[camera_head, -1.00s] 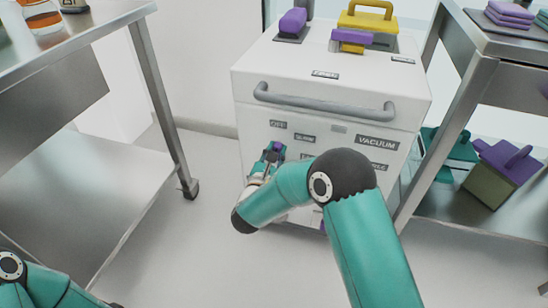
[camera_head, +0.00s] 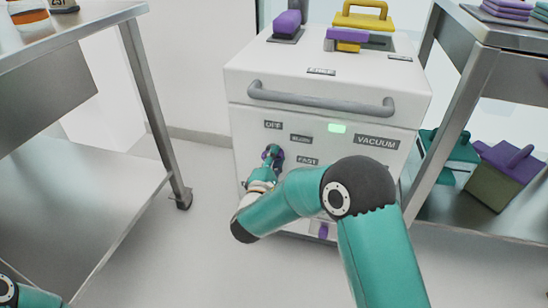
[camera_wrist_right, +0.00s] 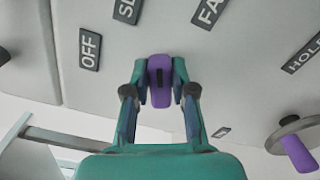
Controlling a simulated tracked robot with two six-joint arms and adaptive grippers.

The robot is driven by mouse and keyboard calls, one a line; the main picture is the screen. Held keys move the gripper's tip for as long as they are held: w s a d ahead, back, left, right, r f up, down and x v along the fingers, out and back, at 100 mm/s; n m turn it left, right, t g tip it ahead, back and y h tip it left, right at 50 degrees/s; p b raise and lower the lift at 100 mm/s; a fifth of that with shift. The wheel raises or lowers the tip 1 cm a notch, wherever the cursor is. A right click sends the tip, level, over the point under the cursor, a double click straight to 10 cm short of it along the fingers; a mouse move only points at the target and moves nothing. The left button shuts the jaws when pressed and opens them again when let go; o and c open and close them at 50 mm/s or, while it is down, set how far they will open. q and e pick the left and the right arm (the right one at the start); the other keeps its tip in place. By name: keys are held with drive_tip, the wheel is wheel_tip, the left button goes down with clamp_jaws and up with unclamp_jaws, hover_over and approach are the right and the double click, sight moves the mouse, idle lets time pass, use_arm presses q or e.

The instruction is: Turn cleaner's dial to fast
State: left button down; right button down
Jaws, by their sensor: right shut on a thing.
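The cleaner (camera_head: 350,108) is a white box with a grey handle bar and a front panel. The labels OFF (camera_wrist_right: 90,48), SLOW (camera_wrist_right: 127,8) and FAST (camera_wrist_right: 209,11) fan around the dial. The dial's upper end lies between SLOW and FAST; its exact setting is unclear. A green light (camera_head: 337,128) glows on the panel. My left gripper is out of view.
A second purple knob (camera_wrist_right: 298,153) sits beside the HOLD-like label (camera_wrist_right: 303,53). Purple and yellow tools (camera_head: 362,22) stand on the cleaner's top. Metal tables stand left (camera_head: 90,185) and right (camera_head: 455,120). The floor before the cleaner is clear.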

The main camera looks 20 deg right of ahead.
drive_tip(key=m, duration=0.2)
drive_tip(key=f+m, duration=0.1)
drive_tip(key=m, duration=0.3)
drive_tip(key=shift+s+d+f+m, duration=0.1)
drive_tip(key=shift+d+f+m, duration=0.15)
drive_tip(key=shift+m, duration=0.15)
idle(0.3)
drive_tip(key=c, duration=1)
unclamp_jaws()
drive_tip(key=shift+o, duration=0.2)
drive_tip(key=shift+a, duration=0.1)
drive_tip(key=shift+r, duration=0.1)
drive_tip(key=v, duration=1.2)
